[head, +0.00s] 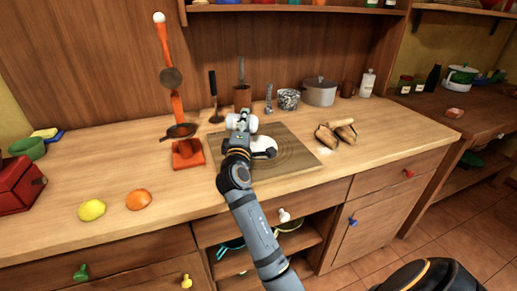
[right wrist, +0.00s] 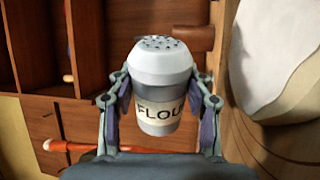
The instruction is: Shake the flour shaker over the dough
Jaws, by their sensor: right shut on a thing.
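The flour shaker (right wrist: 165,85) is a grey-white canister with a holed lid and a "FLOUR" label, partly covered. My right gripper (right wrist: 160,108) is shut on its sides. In the head view the shaker (head: 250,123) is held above the wooden board (head: 298,158) and lies roughly on its side. The dough (head: 265,145) is a white round mass on the board, just below and right of the gripper, partly hidden by it. The dough also shows at the upper right of the right wrist view (right wrist: 275,55). My left gripper is not in view.
An orange scale with a red base (head: 187,154) stands close left of the board. A grey pot (head: 319,92) and utensils stand behind. A lemon (head: 92,209) and an orange (head: 139,200) lie at the front left.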

